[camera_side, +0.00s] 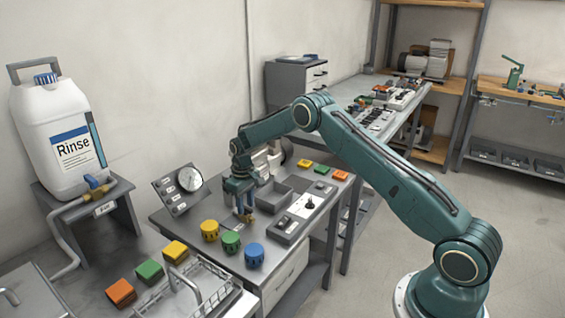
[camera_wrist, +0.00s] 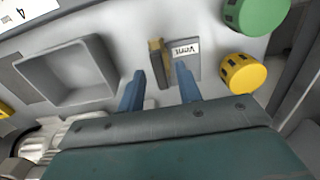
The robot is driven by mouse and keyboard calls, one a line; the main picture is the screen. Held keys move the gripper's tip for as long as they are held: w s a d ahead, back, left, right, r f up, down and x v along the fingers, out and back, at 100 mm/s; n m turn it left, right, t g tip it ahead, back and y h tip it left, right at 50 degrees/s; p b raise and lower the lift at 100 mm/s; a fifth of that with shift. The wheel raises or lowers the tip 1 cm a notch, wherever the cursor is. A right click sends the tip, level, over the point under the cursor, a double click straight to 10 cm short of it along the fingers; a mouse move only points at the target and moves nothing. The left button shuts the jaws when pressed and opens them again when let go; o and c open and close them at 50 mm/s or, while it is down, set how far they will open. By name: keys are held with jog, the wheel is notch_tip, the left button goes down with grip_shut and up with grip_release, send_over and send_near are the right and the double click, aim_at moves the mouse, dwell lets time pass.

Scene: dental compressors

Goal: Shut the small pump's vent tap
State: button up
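The vent tap has a brass handle (camera_wrist: 158,62) and stands beside a grey plate labelled "Vent" (camera_wrist: 184,50) in the wrist view. In the side view the brass tap (camera_side: 247,218) shows just under my gripper (camera_side: 240,203), at the bench's front side. My gripper (camera_wrist: 160,90) is open, its two blue fingers apart, one on each side of the handle in the picture. The handle lies between and a little beyond the fingertips; I see no clear contact. A pale ribbed body (camera_wrist: 62,140), perhaps the small pump, is partly hidden behind my gripper in the wrist view.
Yellow (camera_side: 209,230), green (camera_side: 231,241) and blue (camera_side: 254,254) round knobs stand close by the tap. An open grey tray (camera_wrist: 68,70) lies to its left in the wrist view. A gauge panel (camera_side: 180,188) and a Rinse jug (camera_side: 62,135) stand farther left.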

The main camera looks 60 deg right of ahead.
jog(key=shift+f, duration=0.15)
grip_shut()
